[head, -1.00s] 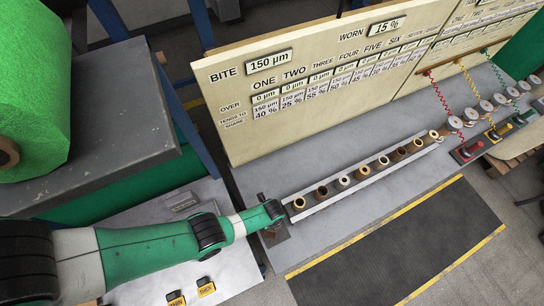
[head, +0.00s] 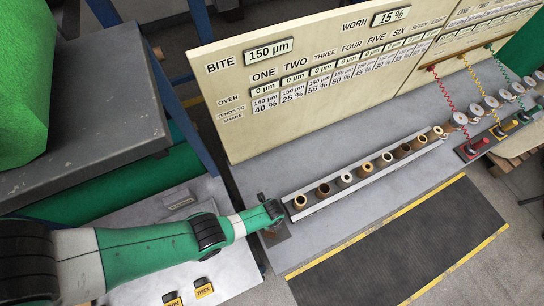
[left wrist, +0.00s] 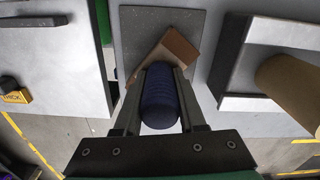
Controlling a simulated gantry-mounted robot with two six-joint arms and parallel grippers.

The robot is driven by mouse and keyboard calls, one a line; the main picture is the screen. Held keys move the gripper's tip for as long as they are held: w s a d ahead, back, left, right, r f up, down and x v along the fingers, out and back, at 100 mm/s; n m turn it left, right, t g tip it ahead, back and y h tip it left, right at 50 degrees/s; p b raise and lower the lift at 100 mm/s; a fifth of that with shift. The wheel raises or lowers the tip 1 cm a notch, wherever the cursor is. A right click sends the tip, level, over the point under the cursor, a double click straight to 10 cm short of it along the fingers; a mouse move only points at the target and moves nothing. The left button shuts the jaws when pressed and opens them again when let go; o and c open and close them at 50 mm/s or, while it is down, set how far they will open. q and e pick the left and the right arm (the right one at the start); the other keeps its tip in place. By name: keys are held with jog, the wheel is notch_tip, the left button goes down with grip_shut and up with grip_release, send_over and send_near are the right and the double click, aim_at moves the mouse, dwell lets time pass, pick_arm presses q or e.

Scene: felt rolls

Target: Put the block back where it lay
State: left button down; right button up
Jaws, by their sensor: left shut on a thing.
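My left gripper (left wrist: 161,76) is shut around a dark blue, round-ended roll (left wrist: 160,96), seen between its fingers in the left wrist view. A brown block (left wrist: 177,48) shows beyond the fingertips, turned at an angle over a dark grey plate (left wrist: 135,22). Its near part is hidden by the roll and fingers; I cannot tell whether they touch it. In the head view my left gripper (head: 274,231) points down at the plate, at the near end of the spool rail. Two yellow labelled blocks, one marked THICK (head: 203,290), lie on the pale table. My right gripper is not in view.
A rail (head: 312,208) with several spools runs right from the plate. Behind it stands a cream board (head: 235,130) with readouts. A big green roll (head: 22,90) sits on a grey bench at the left. A dark mat (head: 400,240) lies in front.

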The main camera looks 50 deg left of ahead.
pick_arm(q)
jog(key=shift+f, duration=0.3)
jog(key=shift+c, duration=2)
grip_release()
jog(key=shift+r, duration=0.1)
